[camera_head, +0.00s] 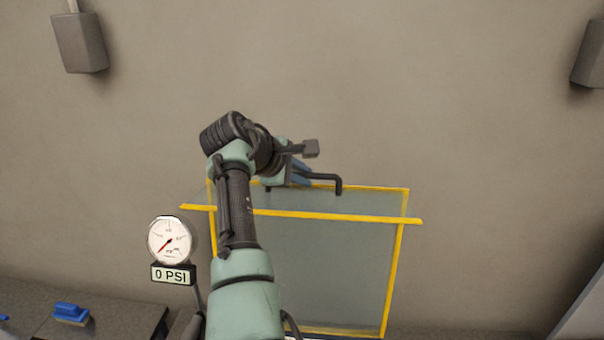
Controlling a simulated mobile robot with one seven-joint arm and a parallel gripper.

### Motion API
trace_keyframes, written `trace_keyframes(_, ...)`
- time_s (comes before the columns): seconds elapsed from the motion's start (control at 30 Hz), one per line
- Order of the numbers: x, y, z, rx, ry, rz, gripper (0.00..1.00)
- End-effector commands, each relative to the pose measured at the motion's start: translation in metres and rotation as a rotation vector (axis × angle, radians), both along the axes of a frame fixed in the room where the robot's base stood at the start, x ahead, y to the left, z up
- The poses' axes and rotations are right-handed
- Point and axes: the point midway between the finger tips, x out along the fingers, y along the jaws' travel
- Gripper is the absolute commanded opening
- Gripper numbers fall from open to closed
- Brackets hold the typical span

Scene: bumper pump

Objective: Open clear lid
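The clear lid (370,203) is a see-through, yellow-edged panel in the head view, in the middle of the picture. A clear panel with yellow side edges (340,265) extends below its lower yellow bar. A dark bent handle (339,186) shows at the lid's far edge. My gripper (301,174) is at this edge, close to the handle's left part. My arm hides part of the lid's left side. I cannot tell whether the gripper touches the handle or whether its fingers are open or shut.
A round gauge (170,239) above a "0 PSI" display (173,274) stands left of my arm. Grey boxes hang on the wall at the upper left (80,42) and upper right (590,55).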

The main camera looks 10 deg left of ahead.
Motion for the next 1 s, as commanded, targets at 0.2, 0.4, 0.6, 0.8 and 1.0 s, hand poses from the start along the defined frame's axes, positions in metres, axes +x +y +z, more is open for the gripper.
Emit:
trace_keyframes(0.2,-0.001,0.000,-0.004,0.002,0.009,-0.002,0.47)
trace_keyframes(0.4,-0.001,-0.001,-0.004,0.001,0.010,-0.003,0.47)
trace_keyframes(0.6,-0.005,0.002,-0.001,0.002,0.006,-0.002,0.47)
trace_keyframes(0.8,-0.021,0.012,0.012,0.004,0.000,0.001,0.47)
trace_keyframes(1.0,-0.051,0.030,0.041,0.002,-0.003,0.002,0.47)
